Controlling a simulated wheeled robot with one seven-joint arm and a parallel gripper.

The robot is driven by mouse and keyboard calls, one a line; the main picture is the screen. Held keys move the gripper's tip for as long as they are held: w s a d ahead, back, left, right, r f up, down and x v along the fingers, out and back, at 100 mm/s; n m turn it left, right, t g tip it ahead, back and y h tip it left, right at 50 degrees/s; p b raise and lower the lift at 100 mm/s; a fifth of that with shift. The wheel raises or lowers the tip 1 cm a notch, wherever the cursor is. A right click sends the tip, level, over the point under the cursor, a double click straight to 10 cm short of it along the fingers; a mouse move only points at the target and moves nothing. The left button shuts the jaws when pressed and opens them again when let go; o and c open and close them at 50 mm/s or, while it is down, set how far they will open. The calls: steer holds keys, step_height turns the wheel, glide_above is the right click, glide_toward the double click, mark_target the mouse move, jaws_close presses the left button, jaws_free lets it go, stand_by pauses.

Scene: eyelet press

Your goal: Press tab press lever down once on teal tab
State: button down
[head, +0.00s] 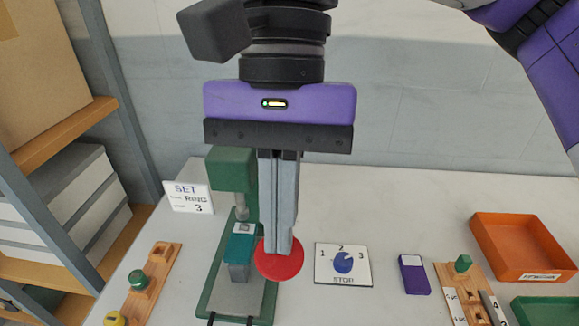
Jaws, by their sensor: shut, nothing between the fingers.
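The green press (231,171) stands on a green base plate on the white table, left of the middle. A teal tab (240,249) lies under its ram, on a grey block (238,272). A round red knob (279,265), seemingly the lever's end, shows to the right of the tab. The rest of the lever is hidden behind my fingers. My gripper (284,250) points down, fingers together and empty. Its tips overlap the red knob's upper part in the picture; I cannot tell whether they touch it.
A stop dial (342,262) marked 1, 2, 3 is right of the knob. A sign (188,197) reads SET, RING, 3. Wooden holders (157,268) with coloured pieces flank the press. A purple block (413,274) and an orange tray (523,246) are at right.

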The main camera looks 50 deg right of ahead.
steer(key=p+v, duration=0.6)
steer(key=v, duration=0.3)
stand_by(1.2)
stand_by(0.5)
